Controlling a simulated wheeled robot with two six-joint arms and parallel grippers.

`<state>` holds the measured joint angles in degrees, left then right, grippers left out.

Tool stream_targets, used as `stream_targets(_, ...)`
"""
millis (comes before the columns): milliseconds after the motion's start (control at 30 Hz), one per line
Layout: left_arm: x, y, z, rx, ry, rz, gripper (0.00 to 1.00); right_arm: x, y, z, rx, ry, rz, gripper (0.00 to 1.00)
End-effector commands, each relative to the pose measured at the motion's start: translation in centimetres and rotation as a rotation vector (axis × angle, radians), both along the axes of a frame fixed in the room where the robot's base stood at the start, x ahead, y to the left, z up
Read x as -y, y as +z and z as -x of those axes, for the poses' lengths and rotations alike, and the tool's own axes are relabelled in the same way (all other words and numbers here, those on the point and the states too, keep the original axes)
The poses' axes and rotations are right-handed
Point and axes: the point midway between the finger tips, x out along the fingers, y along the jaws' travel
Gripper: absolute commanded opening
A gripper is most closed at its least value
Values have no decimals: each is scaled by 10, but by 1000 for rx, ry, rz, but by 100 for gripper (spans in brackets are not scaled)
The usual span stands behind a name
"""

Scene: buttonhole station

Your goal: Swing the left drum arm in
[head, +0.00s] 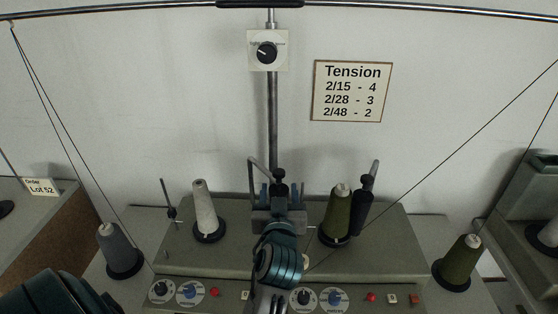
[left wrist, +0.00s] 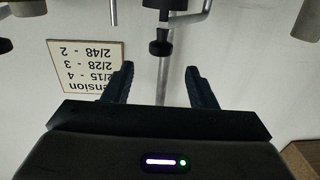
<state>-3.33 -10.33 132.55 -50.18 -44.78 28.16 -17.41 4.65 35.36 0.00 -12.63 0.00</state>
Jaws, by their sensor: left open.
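A thin grey bent rod (head: 251,175), likely the left drum arm, rises above the machine's grey top, left of the central post. It shows in the left wrist view (left wrist: 190,18), where the picture is upside down. A black knob (head: 278,175) stands at the post; it also shows in the left wrist view (left wrist: 160,47). My left gripper (head: 278,190) is open in front of this knob. Its two fingers (left wrist: 160,85) point toward the knob with nothing seen held between them. My wrist hides the machine's middle. My right gripper is not in view.
A white cone (head: 204,210) stands left and an olive cone (head: 337,212) right, near a black handle (head: 364,192). A grey cone (head: 118,248) and another olive cone (head: 461,260) stand at the sides. Threads slant down from the overhead rail (head: 420,8). Dials (head: 190,293) line the front.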

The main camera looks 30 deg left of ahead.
Motion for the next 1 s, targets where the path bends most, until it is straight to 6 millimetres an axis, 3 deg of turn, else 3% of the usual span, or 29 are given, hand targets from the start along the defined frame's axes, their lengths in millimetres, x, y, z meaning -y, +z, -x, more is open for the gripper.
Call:
stream_targets(167,-13,4,-18,-1,0,-7,52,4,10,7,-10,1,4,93)
stream_targets(600,-52,3,-77,-1,1,-4,52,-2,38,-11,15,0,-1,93)
stream_targets(1000,-57,0,-84,-1,1,-1,52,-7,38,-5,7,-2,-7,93)
